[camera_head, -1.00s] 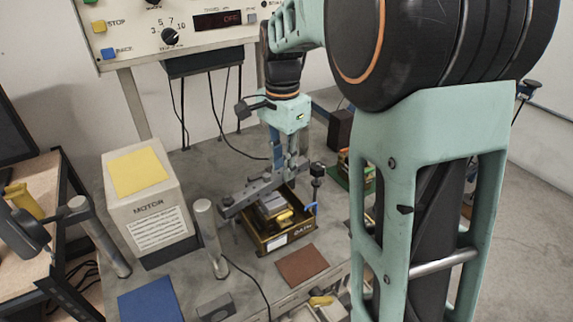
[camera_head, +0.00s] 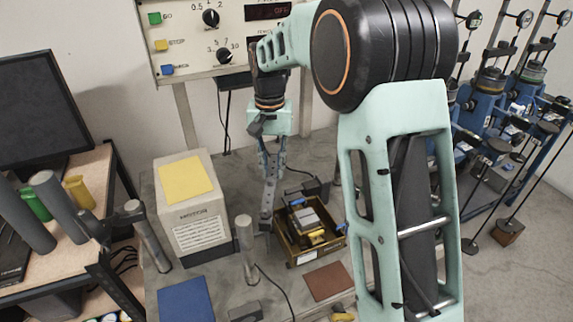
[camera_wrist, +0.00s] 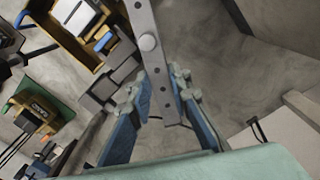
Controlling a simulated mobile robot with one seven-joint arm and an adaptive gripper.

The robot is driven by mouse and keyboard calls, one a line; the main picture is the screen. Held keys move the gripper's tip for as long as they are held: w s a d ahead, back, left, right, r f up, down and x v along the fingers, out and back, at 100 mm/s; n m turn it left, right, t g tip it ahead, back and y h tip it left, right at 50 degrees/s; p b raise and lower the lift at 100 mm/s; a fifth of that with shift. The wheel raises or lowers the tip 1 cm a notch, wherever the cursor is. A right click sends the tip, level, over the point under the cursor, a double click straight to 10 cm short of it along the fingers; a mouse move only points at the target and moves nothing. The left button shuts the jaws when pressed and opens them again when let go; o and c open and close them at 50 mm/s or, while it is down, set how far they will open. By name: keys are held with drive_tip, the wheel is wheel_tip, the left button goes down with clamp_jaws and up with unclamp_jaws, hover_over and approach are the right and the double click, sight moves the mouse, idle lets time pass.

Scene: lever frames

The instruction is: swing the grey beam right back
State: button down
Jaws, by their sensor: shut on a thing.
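The grey beam (camera_head: 268,202) is a long flat bar with holes. In the head view it runs from near the grey post away toward the back, along the left side of the brass-coloured tray. In the wrist view the beam (camera_wrist: 150,45) comes down from the top, with a round knob on its face. My gripper (camera_wrist: 160,92) is shut on the beam near its free end, one finger on each side. My gripper also shows in the head view (camera_head: 271,150), hanging over the back of the bench, where the fingertips are hard to make out.
The open tray (camera_head: 322,257) holds grey and yellow pieces just right of the beam. A MOTOR box (camera_head: 198,222) stands on the left, with a grey post (camera_head: 246,246) between. A control panel (camera_head: 190,58) is behind. Bare bench lies between box and beam.

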drive_tip(key=shift+w+a+n+p, duration=0.1)
drive_tip(key=shift+a+n+p, duration=0.2)
drive_tip(key=shift+a+n, duration=1.15)
drive_tip(key=shift+a, duration=0.15)
drive_tip(key=c, duration=1.8)
unclamp_jaws()
drive_tip(key=shift+o, duration=0.2)
wheel_tip(320, 180, up, 12)
drive_tip(key=shift+r+m, duration=0.15)
drive_tip(key=shift+m, duration=0.1)
